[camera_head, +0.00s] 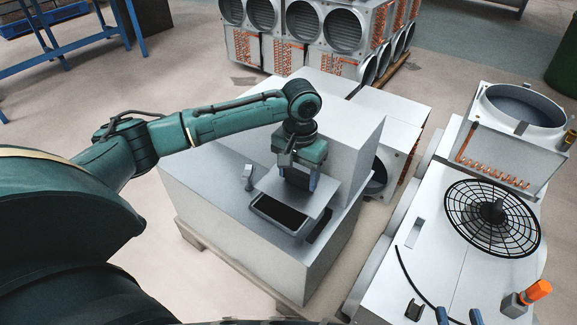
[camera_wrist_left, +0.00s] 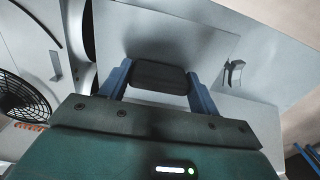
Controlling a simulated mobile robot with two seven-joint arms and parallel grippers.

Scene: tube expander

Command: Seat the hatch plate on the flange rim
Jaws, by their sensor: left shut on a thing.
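My left gripper (camera_head: 298,183) is shut on the dark handle (camera_wrist_left: 160,77) of the hatch plate. The plate (camera_head: 268,184) is a flat pale grey sheet, and it fills much of the left wrist view (camera_wrist_left: 190,40). It hangs over the flange rim (camera_head: 272,222) on the lower top of a grey housing and covers part of it. A dark opening shows in front of the plate. I cannot tell how large the gap between plate and rim is. My right gripper (camera_head: 459,316) shows only two blue fingertips, apart, at the bottom edge.
A small upright latch (camera_head: 249,177) stands left of the rim; it also shows in the left wrist view (camera_wrist_left: 235,72). A taller block (camera_head: 345,135) rises behind. A unit with a fan grille (camera_head: 470,235) and an orange-capped part (camera_head: 536,292) stand at the right.

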